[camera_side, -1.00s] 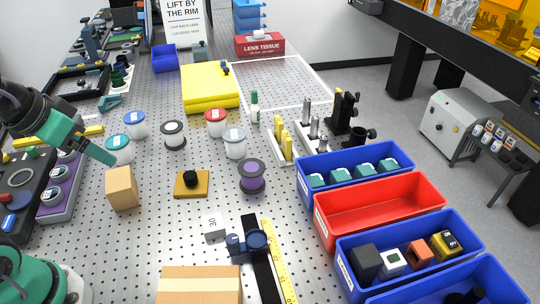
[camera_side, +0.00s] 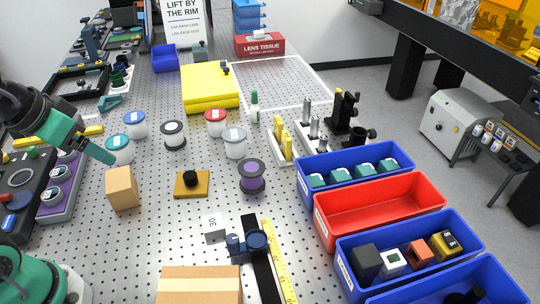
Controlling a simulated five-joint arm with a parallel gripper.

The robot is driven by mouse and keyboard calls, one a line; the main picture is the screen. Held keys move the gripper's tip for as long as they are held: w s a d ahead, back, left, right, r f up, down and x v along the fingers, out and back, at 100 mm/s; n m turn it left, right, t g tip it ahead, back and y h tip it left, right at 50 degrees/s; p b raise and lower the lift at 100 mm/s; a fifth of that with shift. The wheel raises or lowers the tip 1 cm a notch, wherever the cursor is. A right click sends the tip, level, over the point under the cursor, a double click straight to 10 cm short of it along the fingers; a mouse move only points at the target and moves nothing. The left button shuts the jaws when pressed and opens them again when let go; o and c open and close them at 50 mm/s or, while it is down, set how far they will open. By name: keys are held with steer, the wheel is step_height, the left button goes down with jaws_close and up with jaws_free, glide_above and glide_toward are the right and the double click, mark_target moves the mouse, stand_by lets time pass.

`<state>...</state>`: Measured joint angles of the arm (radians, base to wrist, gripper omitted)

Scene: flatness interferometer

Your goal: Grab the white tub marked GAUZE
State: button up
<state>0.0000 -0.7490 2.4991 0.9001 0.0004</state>
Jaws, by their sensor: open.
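Several small white tubs with coloured lids stand on the perforated metal table in the side view: a teal-lidded tub (camera_side: 119,155), a blue-lidded tub (camera_side: 136,127), a red-lidded tub (camera_side: 216,128) and a grey-lidded tub (camera_side: 235,148). Their lid labels are too small to read, so I cannot tell which is marked GAUZE. My gripper (camera_side: 108,158) is open and empty at the left, its teal finger pointing down to the right. In the picture it lies just in front of the teal-lidded tub; I cannot tell whether they touch.
A cardboard block (camera_side: 122,190) stands just below my gripper. A black-and-white round container (camera_side: 173,141), a purple spool (camera_side: 252,178) and a yellow plate with a black knob (camera_side: 191,190) stand nearby. Blue bins and a red bin (camera_side: 330,229) line the right.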

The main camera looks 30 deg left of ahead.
steer(key=shift+w, duration=0.15)
steer(key=w+r+m+g, duration=0.1)
steer(key=w+r+m, duration=0.15)
steer(key=w, duration=0.75)
steer(key=m+g, duration=0.4)
steer(key=m, duration=0.2)
glide_above(235, 134)
steer(key=shift+n, duration=0.25)
step_height(235, 134, down, 17)
steer(key=shift+s+a+r, duration=0.1)
steer(key=shift+s, duration=0.05)
steer(key=shift+w+f+g, duration=0.25)
steer(key=shift+f+g, duration=0.05)
steer(key=shift+f, duration=1.5)
